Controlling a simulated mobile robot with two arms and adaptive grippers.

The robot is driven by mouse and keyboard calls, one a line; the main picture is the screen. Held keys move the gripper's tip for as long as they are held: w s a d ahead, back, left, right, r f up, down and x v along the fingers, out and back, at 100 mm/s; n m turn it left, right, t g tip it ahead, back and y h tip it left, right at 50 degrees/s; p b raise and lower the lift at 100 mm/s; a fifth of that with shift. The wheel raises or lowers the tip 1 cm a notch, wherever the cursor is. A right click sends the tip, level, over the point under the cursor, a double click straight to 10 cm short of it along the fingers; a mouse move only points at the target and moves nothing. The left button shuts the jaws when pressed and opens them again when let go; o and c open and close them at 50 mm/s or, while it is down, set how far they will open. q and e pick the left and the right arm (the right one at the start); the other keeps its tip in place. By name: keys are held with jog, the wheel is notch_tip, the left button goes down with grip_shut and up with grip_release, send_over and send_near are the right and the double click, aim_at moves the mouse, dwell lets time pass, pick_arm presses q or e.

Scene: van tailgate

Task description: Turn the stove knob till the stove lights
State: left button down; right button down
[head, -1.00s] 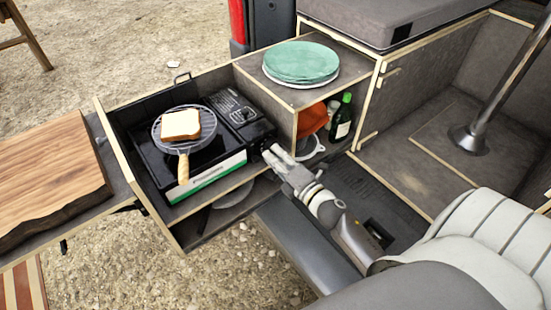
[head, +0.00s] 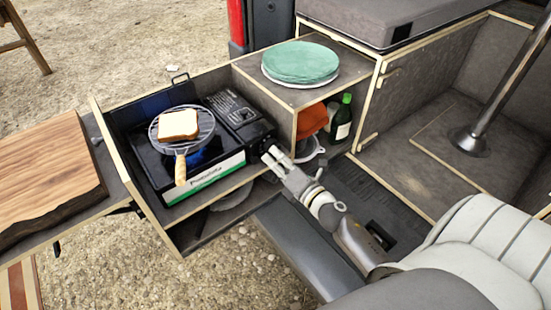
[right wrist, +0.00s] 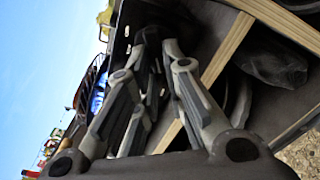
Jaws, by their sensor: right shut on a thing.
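The black camping stove (head: 242,120) sits in the pull-out drawer, with a white and green front panel. Blue flame (head: 201,156) shows under the round wire grill (head: 207,133), and a blue glow also shows in the right wrist view (right wrist: 98,101). My right gripper (head: 270,154) is at the stove's right end, shut on the stove knob, which its fingers mostly hide in the head view. In the right wrist view the fingers (right wrist: 153,48) close around a dark round part, the knob (right wrist: 152,33). My left gripper is not in view.
A bread slice (head: 178,124) lies on the grill, whose wooden handle (head: 181,170) points forward. Green plates (head: 300,62) stand on the shelf, with a dark bottle (head: 341,120) and a red-orange item (head: 313,120) below. A wooden board (head: 45,185) is at the left.

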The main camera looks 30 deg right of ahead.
jog(key=shift+f, duration=0.1)
jog(key=c, duration=1.5)
grip_release()
